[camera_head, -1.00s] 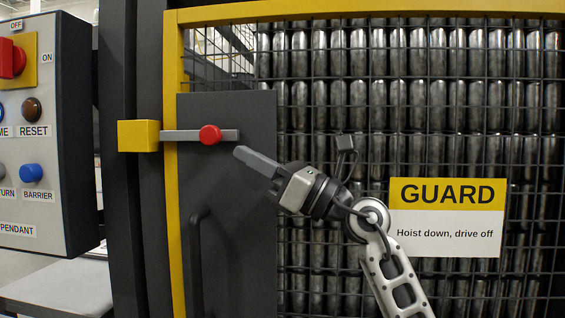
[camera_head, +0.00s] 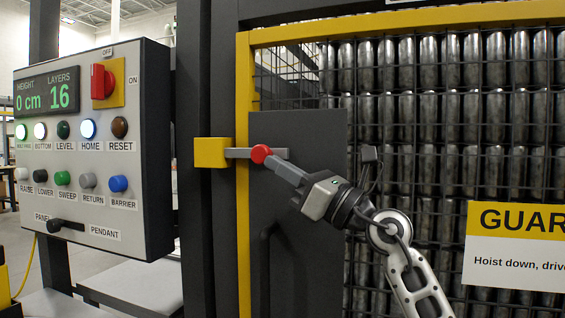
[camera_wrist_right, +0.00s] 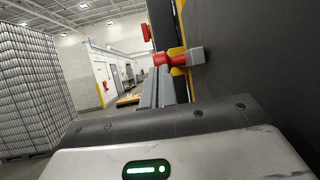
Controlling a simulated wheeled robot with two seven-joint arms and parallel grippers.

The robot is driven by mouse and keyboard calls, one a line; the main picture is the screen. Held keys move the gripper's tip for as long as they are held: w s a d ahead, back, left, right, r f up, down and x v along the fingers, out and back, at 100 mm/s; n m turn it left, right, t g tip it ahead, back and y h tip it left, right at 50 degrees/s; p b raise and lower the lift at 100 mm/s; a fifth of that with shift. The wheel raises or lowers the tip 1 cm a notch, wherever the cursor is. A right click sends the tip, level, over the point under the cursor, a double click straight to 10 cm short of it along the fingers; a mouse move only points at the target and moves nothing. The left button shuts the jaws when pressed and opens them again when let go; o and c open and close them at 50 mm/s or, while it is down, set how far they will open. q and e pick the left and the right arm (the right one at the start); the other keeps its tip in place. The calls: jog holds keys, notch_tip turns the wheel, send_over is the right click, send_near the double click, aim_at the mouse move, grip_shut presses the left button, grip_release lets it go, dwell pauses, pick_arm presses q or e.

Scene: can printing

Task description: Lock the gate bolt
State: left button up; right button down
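The gate bolt is a grey bar (camera_head: 240,153) with a round red knob (camera_head: 261,153). It lies level across the dark gate panel (camera_head: 310,128), with its left end at the yellow bracket (camera_head: 212,153) on the post. My right gripper (camera_head: 275,164) reaches up from the lower right, its fingertips at the right side of the knob. In the right wrist view its fingers (camera_wrist_right: 163,78) lie close together, with the red knob (camera_wrist_right: 160,58) just beyond their tips. They look shut and seem to touch the knob, not grip it. My left gripper is not in view.
A control box (camera_head: 92,150) with a lit display, buttons and a red switch stands at the left. A dark handle (camera_head: 266,265) is on the gate panel below the bolt. Mesh with stacked cans behind it and a GUARD sign (camera_head: 515,245) fill the right.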

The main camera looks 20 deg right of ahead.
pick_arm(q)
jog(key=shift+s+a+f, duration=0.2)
pick_arm(e)
jog(key=shift+a, duration=0.15)
